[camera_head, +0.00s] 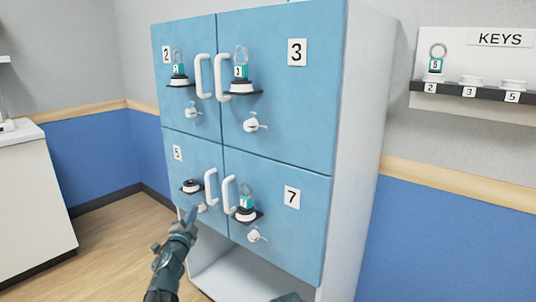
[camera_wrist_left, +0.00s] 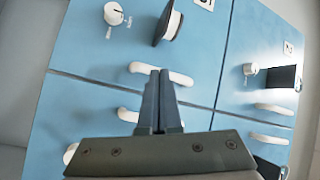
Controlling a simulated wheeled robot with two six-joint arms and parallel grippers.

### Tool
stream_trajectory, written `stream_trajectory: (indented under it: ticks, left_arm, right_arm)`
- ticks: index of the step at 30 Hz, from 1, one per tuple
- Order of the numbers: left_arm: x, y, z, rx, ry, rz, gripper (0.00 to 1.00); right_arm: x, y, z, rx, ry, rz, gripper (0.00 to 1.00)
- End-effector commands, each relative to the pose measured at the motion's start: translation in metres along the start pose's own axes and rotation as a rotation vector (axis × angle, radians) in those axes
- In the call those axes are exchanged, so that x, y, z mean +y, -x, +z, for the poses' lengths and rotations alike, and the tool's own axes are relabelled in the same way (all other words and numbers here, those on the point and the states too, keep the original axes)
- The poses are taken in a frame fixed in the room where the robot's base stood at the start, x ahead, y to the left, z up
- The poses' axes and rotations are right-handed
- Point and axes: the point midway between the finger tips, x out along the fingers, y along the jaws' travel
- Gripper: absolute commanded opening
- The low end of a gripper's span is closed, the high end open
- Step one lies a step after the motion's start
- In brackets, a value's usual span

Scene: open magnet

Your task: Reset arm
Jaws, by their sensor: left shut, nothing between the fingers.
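My left gripper (camera_head: 189,214) is in front of the lower left locker door, number 5 (camera_head: 177,153), close to its white knob (camera_head: 202,207). In the left wrist view its two dark fingers (camera_wrist_left: 159,75) are together with nothing between them, over the blue doors near a white handle (camera_wrist_left: 160,74).
The blue locker (camera_head: 275,120) has doors 2, 3, 5 and 7 shut. Tagged keys stand on holders at doors 2 (camera_head: 180,72), 3 (camera_head: 241,70) and 7 (camera_head: 246,205); door 5's holder (camera_head: 192,187) is bare. A wall key rack (camera_head: 455,92) holds one key. Floor (camera_head: 115,240) lies clear at left.

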Motion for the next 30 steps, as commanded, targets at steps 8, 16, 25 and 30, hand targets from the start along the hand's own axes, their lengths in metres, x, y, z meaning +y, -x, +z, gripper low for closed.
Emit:
stream_trajectory:
  ticks: [8, 16, 25, 30]
  left_arm:
    - [0.085, 0.055, 0.010, -0.487, 0.334, 0.142, 0.00]
    - [0.204, 0.178, -0.018, -0.950, 0.533, 0.514, 0.00]
    - [0.264, 0.306, -0.069, -1.262, 0.540, 0.897, 0.00]
    - [0.266, 0.360, -0.095, -1.375, 0.501, 1.067, 0.00]
  right_arm:
    - [0.000, 0.000, 0.000, 0.000, 0.000, 0.000, 0.99]
    - [0.000, 0.000, 0.000, 0.000, 0.000, 0.000, 0.99]
    - [0.000, 0.000, 0.000, 0.000, 0.000, 0.000, 0.99]
    - [0.001, 0.007, 0.000, 0.000, 0.000, 0.000, 0.99]
